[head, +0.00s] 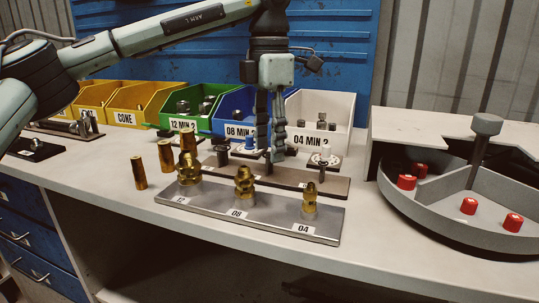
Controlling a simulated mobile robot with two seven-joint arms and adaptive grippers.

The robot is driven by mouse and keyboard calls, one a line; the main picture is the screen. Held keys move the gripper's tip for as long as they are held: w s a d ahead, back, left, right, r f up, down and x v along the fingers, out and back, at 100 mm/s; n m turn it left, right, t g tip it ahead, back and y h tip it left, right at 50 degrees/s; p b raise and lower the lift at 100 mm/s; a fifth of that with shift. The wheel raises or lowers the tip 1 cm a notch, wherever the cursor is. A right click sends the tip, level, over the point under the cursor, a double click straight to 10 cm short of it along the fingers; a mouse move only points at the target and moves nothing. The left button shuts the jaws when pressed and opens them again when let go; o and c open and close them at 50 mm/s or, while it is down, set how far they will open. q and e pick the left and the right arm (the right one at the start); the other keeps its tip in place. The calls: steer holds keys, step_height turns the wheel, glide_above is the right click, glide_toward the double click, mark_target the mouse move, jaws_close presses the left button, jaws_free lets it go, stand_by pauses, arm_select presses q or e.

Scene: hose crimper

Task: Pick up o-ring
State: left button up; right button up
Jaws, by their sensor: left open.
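My left gripper (271,150) points straight down over the brown plate with small dark posts (310,181), in front of the blue and white bins. Its two fingers are a little apart, and I see nothing held between them. The fingertips are close to the middle post on that plate; whether they touch it I cannot tell. I cannot make out an o-ring for sure; it may be too small or hidden by the fingers. My right gripper is not in view.
A grey plate (270,223) with brass fittings marked 12, 08 and 04 lies in front. Brass sleeves (139,171) stand to its left. Yellow, green (183,124), blue and white (345,141) bins line the back. A round grey tray (440,215) with red parts stands right.

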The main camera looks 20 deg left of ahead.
arm_select(q)
steer(key=shift+f, duration=0.2)
stand_by(0.5)
steer(key=shift+c, duration=0.4)
steer(key=c, duration=0.7)
